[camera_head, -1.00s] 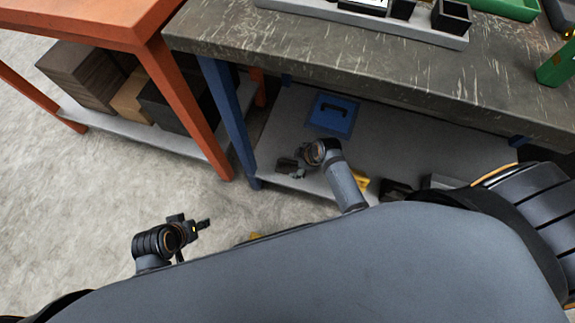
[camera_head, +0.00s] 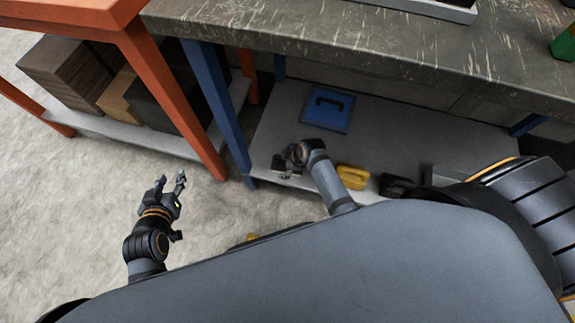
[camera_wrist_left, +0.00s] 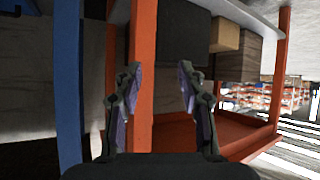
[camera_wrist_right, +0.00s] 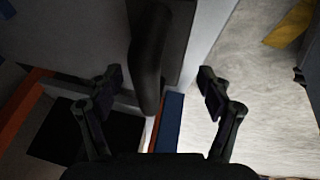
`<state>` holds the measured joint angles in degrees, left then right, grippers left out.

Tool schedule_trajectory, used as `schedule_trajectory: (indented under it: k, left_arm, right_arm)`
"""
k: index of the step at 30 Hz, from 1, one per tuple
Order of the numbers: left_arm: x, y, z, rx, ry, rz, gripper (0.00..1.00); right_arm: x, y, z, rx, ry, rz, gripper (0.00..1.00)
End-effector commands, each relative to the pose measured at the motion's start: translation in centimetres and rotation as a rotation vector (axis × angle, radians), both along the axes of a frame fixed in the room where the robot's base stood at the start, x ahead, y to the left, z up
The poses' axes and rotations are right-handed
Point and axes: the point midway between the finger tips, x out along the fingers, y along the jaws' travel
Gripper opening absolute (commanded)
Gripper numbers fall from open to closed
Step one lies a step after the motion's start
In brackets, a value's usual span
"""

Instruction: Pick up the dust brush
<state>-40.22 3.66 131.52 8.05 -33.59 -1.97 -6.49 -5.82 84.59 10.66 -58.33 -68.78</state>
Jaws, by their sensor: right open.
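I cannot clearly identify a dust brush in any view. A dark elongated, rounded thing (camera_wrist_right: 148,60) shows between the fingers in the right wrist view; I cannot tell what it is. My right gripper (camera_head: 283,168) is at the front edge of the lower shelf, small and partly hidden by its own wrist. In the right wrist view (camera_wrist_right: 158,76) its fingers are apart. My left gripper (camera_head: 171,182) is open and empty over the floor, left of the shelf. Its spread fingers also show in the left wrist view (camera_wrist_left: 158,80), facing table legs.
A grey workbench (camera_head: 330,35) with a blue leg (camera_head: 222,110) overhangs the lower shelf (camera_head: 275,130). A blue case (camera_head: 328,112) and a yellow object (camera_head: 352,177) are on that shelf. An orange table (camera_head: 80,18) with boxes beneath stands left. The floor (camera_head: 90,220) is clear at left.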

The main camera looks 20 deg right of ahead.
Motion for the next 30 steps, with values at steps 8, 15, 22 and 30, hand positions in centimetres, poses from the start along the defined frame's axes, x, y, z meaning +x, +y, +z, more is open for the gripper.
schedule_trajectory:
  k: [8, 15, 22, 30]
  left_arm:
    - [3.6, 0.4, 6.0, 0.008, -0.270, 0.014, 0.40]
    - [5.3, 0.5, 11.4, 0.013, -0.489, 0.023, 0.40]
    - [5.7, 0.6, 13.5, 0.015, -0.567, 0.025, 0.40]
    - [5.6, 0.6, 13.5, 0.015, -0.566, 0.025, 0.40]
  right_arm:
    - [0.4, 0.3, -1.2, 0.001, 0.000, -0.001, 0.79]
    - [0.7, 0.5, -1.9, 0.001, -0.001, -0.001, 0.79]
    - [0.8, 0.6, -2.1, 0.000, -0.001, -0.001, 0.79]
    - [0.8, 0.6, -2.1, 0.000, -0.001, -0.001, 0.67]
